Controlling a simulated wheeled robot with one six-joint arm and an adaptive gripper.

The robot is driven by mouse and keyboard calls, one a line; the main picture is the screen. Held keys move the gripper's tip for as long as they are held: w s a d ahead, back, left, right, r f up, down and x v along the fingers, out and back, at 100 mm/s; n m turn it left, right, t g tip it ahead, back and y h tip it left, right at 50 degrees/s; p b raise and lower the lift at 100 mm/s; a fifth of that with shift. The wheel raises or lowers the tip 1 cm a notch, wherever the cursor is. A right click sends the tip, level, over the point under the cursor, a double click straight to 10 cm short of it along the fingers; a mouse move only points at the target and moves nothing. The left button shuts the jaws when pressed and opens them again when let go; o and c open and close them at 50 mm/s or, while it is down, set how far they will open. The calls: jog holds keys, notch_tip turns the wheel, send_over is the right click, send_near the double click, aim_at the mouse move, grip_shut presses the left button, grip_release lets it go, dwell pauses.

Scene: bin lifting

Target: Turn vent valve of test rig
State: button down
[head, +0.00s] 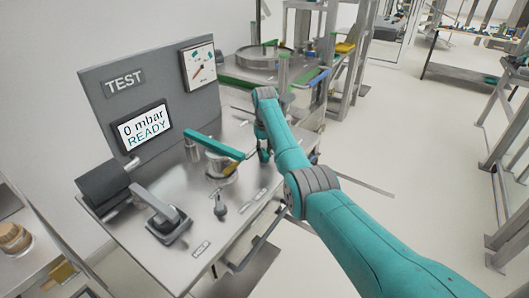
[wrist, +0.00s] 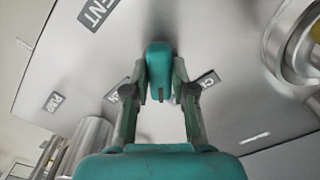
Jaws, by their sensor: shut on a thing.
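The test rig (head: 190,250) is a steel bench with an upright grey panel (head: 105,105) marked TEST. In the wrist view, a teal valve handle (wrist: 158,58) stands between the fingertips of my gripper (wrist: 161,92), which is shut on it. A label (wrist: 97,12) ending in "ENT" lies beyond it, and smaller labels flank it. In the head view my gripper (head: 264,151) is low over the right side of the bench, and my arm hides most of the valve. The display (head: 144,128) reads 0 mbar READY.
A teal bar (head: 214,145) spans a metal fixture left of my gripper.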

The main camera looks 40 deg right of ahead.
aim_at(265, 152)
jog(key=n, duration=0.4)
jog(key=shift+n, duration=1.9)
jog(key=c, duration=1)
grip_release()
jog(key=shift+o, duration=0.2)
notch_tip(265, 152, up, 12)
